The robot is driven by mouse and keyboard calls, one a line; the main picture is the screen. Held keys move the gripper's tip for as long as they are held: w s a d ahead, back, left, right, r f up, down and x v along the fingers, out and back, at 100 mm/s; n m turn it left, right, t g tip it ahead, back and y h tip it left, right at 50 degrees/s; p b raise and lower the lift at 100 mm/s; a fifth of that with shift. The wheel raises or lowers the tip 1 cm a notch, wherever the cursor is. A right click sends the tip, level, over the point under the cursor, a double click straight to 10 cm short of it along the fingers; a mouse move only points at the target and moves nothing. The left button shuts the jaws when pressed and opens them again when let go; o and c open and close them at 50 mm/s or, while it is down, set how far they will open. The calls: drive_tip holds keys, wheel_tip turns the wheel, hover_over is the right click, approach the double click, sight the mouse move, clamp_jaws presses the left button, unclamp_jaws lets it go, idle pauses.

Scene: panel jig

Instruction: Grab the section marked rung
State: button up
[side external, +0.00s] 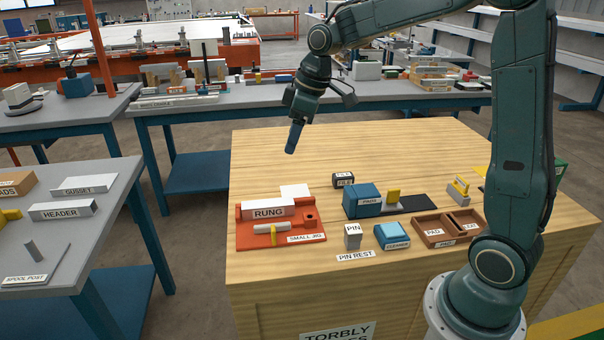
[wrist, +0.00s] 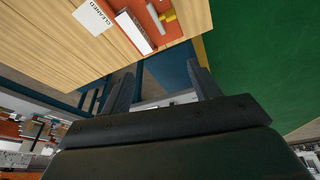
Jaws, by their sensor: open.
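The section marked RUNG (side external: 268,209) is a pale block with a white label on its front. It sits at the back of the orange small jig (side external: 262,240) on the wooden bench. My gripper (side external: 293,142) is in the air above and behind the jig, tilted and apart from the block. In the wrist view its two fingers (wrist: 160,88) are spread with nothing held between them. The pale block in the orange jig (wrist: 134,32), likely the rung, shows near the top of the wrist view, beyond the fingertips.
A white card (wrist: 92,16), reading CLEARED, lies beside the jig. The bench's back left is clear.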

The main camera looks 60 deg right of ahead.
drive_tip(key=w+d+f+n, duration=0.1)
drive_tip(key=w+d+f, duration=0.2)
drive_tip(key=f, duration=0.3)
drive_tip(key=w+d+f+n+g+y, duration=0.1)
drive_tip(key=w+d+f, duration=0.3)
drive_tip(key=w+f, duration=0.2)
drive_tip(key=shift+w+n, duration=0.25)
drive_tip(key=shift+n, duration=0.15)
drive_tip(key=shift+a, duration=0.1)
hover_over(268, 203)
drive_tip(key=s+d, duration=0.1)
drive_tip(key=d, duration=0.1)
drive_tip(key=shift+a+f, duration=0.15)
drive_tip(key=shift+f, duration=3.9)
drive_tip(key=shift+f, duration=0.1)
drive_tip(key=shift+x, duration=2.5)
drive_tip(key=shift+s+a, duration=0.1)
drive_tip(key=shift+a, duration=0.1)
drive_tip(key=shift+c, duration=0.4)
drive_tip(key=c, duration=1.1)
